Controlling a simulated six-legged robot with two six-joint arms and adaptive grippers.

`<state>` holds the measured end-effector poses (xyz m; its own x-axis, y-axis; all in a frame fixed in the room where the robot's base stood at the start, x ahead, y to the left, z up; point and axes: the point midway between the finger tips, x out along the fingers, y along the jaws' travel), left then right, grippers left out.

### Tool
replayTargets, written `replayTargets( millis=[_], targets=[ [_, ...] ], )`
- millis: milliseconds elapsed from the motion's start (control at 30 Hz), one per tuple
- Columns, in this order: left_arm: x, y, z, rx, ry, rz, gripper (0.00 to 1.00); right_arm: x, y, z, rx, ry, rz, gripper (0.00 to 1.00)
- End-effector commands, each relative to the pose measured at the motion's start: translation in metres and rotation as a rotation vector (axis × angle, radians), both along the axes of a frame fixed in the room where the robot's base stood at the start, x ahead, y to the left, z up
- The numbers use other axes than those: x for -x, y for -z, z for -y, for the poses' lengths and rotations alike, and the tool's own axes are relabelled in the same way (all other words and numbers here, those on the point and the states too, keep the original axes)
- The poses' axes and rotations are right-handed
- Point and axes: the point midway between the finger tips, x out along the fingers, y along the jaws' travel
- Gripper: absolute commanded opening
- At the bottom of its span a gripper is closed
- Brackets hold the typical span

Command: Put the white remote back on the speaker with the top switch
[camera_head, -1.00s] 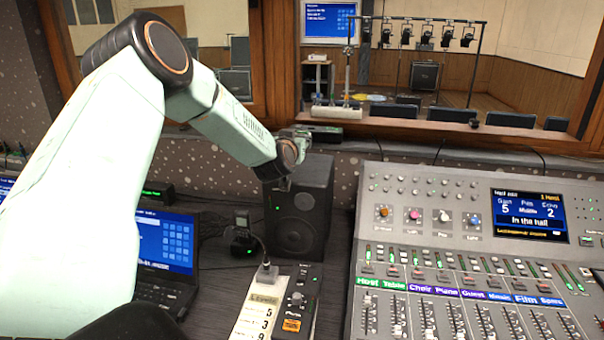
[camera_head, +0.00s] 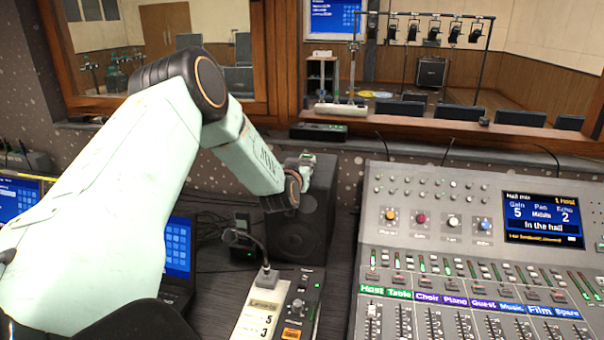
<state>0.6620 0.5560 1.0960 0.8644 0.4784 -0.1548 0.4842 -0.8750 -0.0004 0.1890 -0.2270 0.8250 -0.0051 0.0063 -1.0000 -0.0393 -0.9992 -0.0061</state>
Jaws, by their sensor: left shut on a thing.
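The black speaker (camera_head: 318,228) stands upright on the desk behind the small console, partly hidden by my left arm. My left gripper (camera_head: 306,161) is at the speaker's top edge, seen from behind my wrist. It is shut on a small pale thing, which looks like the white remote but is mostly hidden by the wrist. I cannot tell whether that thing touches the speaker's top. A switch on the speaker does not show clearly. My right gripper is not in view.
A large mixing console (camera_head: 470,270) fills the right side. A small console (camera_head: 280,305) with a gooseneck microphone stands in front of the speaker. A laptop (camera_head: 178,250) is at the left. A black box (camera_head: 318,131) lies on the window sill behind.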

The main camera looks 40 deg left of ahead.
Motion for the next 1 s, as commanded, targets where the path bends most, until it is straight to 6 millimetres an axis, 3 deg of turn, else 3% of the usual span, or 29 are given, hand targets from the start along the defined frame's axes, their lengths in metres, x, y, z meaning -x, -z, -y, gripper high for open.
replayTargets(
  millis=[133,533,567,800,1000],
  targets=[
    [-0.001,0.018,-0.001,-0.003,0.000,0.001,0.01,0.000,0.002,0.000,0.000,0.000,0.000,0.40],
    [-0.003,0.022,-0.001,-0.001,0.000,0.002,0.01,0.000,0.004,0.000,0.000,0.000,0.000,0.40],
    [-0.002,0.022,-0.001,0.000,0.000,0.001,0.45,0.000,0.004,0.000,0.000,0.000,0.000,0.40],
    [-0.002,0.022,-0.001,0.000,0.000,0.001,0.65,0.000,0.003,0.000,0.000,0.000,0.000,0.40],
    [-0.002,0.022,-0.001,0.000,0.000,0.001,0.65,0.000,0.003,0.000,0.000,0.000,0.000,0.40]
  ],
)
